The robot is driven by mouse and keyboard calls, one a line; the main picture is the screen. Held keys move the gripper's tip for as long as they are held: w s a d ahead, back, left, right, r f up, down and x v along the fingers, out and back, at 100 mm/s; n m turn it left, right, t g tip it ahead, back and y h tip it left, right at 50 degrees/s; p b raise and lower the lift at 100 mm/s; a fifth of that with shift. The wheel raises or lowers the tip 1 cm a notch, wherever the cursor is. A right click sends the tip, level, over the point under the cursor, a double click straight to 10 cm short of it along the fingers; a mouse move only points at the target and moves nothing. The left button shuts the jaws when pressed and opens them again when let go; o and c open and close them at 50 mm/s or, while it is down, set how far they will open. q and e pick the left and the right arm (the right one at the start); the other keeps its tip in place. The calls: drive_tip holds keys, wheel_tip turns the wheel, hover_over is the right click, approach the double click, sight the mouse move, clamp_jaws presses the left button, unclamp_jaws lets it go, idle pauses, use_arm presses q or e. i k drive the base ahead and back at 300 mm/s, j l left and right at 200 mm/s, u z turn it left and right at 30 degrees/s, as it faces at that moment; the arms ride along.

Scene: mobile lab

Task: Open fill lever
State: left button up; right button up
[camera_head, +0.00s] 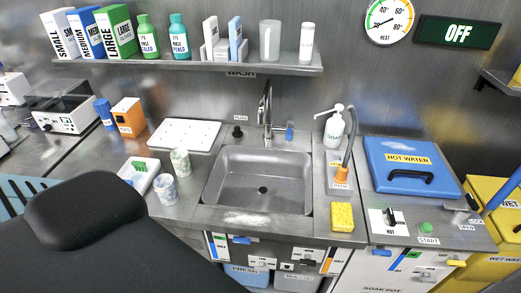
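No label that clearly reads "fill lever" can be made out, so I cannot tell which lever it is. Under the sink front are a blue handle (241,240) and small grey fittings. On the soak pot front are a blue lever (381,252) and a yellow lever (456,263) beside coloured strips. A black switch (389,216) and a metal latch (464,213) marked lock and open sit on the right counter. Neither gripper is in view.
A large dark shape hides the lower left. The steel sink (214,187) is empty. A yellow sponge (342,217) and the blue hot water lid (384,157) are to its right. Cups (166,188) stand left. A sign (458,32) reads OFF.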

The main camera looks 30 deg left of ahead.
sight(241, 239)
drive_tip(key=k+j+u, duration=0.2)
drive_tip(key=u, duration=0.25)
drive_tip(key=k+j+u, duration=0.15)
drive_tip(key=u, duration=0.25)
drive_tip(key=j, duration=0.1)
